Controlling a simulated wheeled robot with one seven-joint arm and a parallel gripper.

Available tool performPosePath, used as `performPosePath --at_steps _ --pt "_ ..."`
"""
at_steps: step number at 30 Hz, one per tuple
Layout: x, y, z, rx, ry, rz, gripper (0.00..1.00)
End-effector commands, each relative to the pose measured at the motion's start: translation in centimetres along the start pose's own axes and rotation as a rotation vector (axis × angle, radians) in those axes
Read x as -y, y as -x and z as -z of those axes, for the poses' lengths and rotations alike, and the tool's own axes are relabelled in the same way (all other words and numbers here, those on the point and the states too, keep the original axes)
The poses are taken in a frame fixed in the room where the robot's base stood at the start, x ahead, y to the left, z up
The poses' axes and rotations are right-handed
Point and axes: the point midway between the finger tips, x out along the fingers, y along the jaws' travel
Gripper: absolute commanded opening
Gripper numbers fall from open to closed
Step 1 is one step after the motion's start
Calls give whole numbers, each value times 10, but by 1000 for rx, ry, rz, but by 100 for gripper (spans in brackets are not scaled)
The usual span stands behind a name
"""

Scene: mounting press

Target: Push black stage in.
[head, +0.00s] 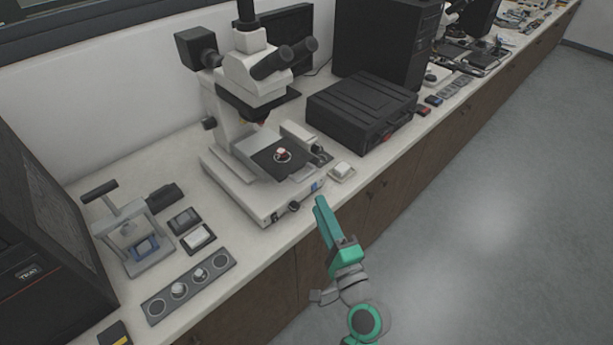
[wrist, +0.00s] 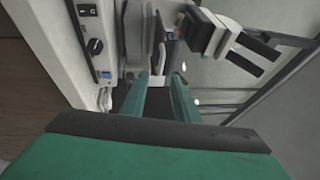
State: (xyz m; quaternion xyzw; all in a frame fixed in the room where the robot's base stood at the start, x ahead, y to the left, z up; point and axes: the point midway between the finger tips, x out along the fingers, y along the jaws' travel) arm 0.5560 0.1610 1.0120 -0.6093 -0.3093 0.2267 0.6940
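The black stage (head: 268,153) is a flat dark plate on the white microscope (head: 240,75), jutting out toward the front.
A small white block (head: 342,172) lies on the bench right of the stage. A black case (head: 362,108) stands farther right. A hand press (head: 130,230) and a grey strip with round holders (head: 188,285) are at left. The floor in front is clear.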

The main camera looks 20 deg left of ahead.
Motion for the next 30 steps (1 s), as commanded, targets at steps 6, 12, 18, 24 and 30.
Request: performPosePath --at_steps 6,12,18,24,30 --pt "3 -19 -2 13 -6 5 28" --pt "3 -53 -2 11 -4 5 28" --pt "3 -85 0 6 -4 5 28" --pt "3 -104 1 4 -4 4 28" --pt "2 -109 0 5 -5 3 28"
